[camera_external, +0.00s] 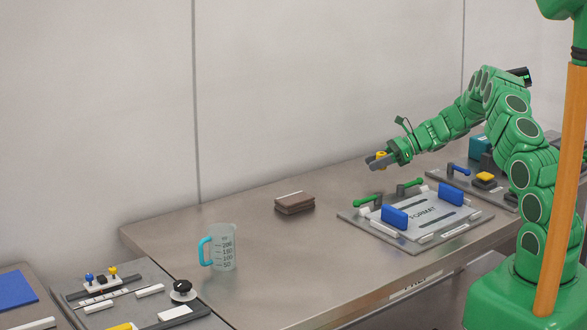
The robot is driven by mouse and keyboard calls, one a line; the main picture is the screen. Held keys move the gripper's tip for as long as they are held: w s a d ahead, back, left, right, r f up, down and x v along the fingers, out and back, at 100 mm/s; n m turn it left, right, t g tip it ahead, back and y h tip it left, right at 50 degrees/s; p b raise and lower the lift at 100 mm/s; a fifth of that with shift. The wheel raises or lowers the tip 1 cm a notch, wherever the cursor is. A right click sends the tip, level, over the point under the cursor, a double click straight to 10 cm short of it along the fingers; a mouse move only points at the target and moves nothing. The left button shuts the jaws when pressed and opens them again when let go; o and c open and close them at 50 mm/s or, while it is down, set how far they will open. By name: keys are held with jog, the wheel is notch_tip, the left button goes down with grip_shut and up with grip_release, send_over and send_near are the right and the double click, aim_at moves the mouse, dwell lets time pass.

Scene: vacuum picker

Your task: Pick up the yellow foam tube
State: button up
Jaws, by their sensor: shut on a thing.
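My green arm reaches in from the right, and my gripper (376,163) is held in the air above the metal table, behind the grey plate. A small yellow piece, the yellow foam tube (381,154), shows between the grey fingers. The gripper is shut on it. Most of the tube is hidden by the fingers, so its length cannot be told. The tube and gripper look clear of the table.
Below the gripper is a grey plate (425,214) with blue blocks and green handles. A brown block (294,203) and a clear measuring cup (221,247) with a blue handle stand to the left. The table's middle is clear.

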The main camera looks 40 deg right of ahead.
jog(key=s+a+r, duration=0.2)
jog(key=s+r, duration=0.7)
jog(key=s, duration=0.4)
